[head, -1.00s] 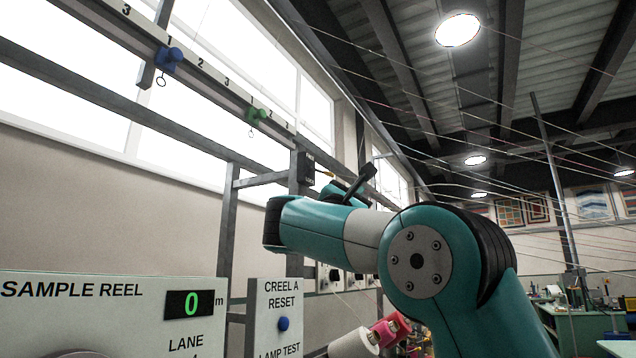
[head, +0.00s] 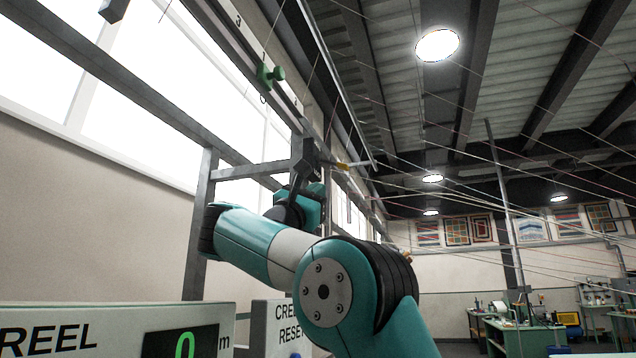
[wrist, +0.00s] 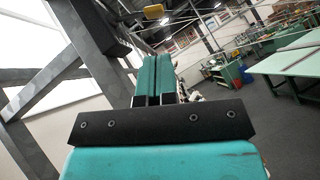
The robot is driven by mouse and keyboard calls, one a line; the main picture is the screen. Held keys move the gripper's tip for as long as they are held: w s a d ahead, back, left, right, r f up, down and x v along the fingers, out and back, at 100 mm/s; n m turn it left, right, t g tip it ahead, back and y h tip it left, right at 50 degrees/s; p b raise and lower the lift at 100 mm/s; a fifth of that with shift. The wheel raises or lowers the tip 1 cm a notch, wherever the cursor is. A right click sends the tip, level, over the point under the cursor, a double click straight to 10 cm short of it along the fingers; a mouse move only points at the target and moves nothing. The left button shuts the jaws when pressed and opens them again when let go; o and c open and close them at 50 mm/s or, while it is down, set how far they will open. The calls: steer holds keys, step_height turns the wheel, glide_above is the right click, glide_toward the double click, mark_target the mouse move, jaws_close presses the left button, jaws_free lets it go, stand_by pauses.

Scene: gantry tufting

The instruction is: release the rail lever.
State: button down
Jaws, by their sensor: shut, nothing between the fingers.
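A dark box (head: 304,160) with small pale lettering sits on the grey upright post. From its right side sticks out a yellow piece (head: 342,166), which looks like the tip of the rail lever; its shaft is hard to make out. In the wrist view the yellow tip (wrist: 153,12) shows at the top, beyond and above my gripper (wrist: 155,58). The box (wrist: 108,38) stands to the upper left there. My gripper's teal fingers are shut together and empty. They look apart from the lever. In the head view my wrist hides most of the gripper.
The rail above carries a green knob clamp (head: 268,75). Grey frame beams (head: 200,220) stand at left, close to the arm. Thin yarns cross the air at right. Green worktables (head: 520,338) are farther back at right.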

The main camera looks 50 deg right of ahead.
mark_target(344, 169)
steer(key=shift+w, duration=0.2)
steer(key=p+x, duration=0.9)
steer(key=p, duration=0.1)
steer(key=shift+d+r, duration=0.1)
steer(key=shift+r, duration=0.1)
steer(key=shift+d+r, duration=0.1)
steer(key=shift+d, duration=0.2)
steer(key=shift+s+d+r, duration=0.1)
steer(key=shift+s, duration=0.05)
